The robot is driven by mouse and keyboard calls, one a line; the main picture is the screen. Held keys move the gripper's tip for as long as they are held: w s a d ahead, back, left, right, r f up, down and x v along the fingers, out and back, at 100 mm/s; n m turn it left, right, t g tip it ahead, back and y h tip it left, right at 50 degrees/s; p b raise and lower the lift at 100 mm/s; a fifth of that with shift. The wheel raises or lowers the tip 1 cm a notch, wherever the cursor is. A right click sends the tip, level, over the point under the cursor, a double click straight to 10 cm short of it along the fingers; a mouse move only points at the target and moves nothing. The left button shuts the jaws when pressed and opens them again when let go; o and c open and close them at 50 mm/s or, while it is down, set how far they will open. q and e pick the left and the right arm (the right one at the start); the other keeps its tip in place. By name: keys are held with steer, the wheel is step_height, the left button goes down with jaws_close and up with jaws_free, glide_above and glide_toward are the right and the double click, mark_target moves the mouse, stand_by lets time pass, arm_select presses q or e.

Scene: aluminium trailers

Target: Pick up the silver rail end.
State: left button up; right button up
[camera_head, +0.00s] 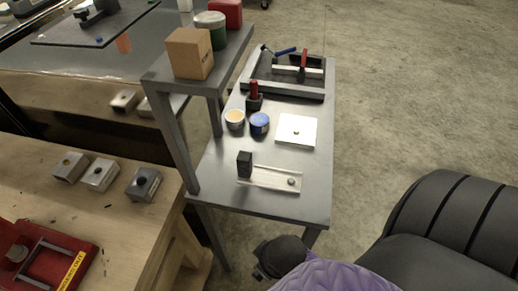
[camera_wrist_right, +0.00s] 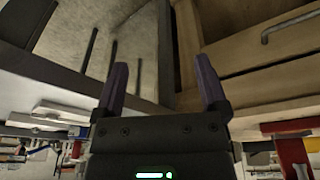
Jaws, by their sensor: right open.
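Three small silver blocks sit in a row on the wooden bench: a left block (camera_head: 70,167) and a middle block (camera_head: 100,174) with light tops, and a darker right block (camera_head: 144,184) with a black round hole or knob. One of them may be the silver rail end; I cannot tell which. My right gripper (camera_wrist_right: 160,75) is open in the right wrist view. Its two purple fingers are apart, with nothing visible between them. No silver block is clearly seen in that view. My left gripper is not in view.
A grey table (camera_head: 217,192) holds a flat rail piece (camera_head: 270,179), a silver plate (camera_head: 296,131), jars and a tool tray (camera_head: 284,88). A raised shelf bears a cardboard box (camera_head: 189,53). A red case (camera_head: 48,262) lies at the bench front.

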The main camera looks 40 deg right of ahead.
steer(key=w+r+v, duration=0.1)
steer(key=w+v, duration=0.1)
steer(key=v, duration=0.8)
steer(key=n+t+h, duration=0.6)
steer(key=n+h, duration=0.5)
steer(key=n, duration=1.3)
glide_toward(246, 153)
steer(key=f, duration=0.1)
steer(key=b+x, duration=0.3)
steer(key=x, duration=0.7)
steer(key=shift+a, duration=0.1)
steer(key=shift+w+d, duration=0.35)
steer(key=shift+t, duration=0.3)
jaws_close()
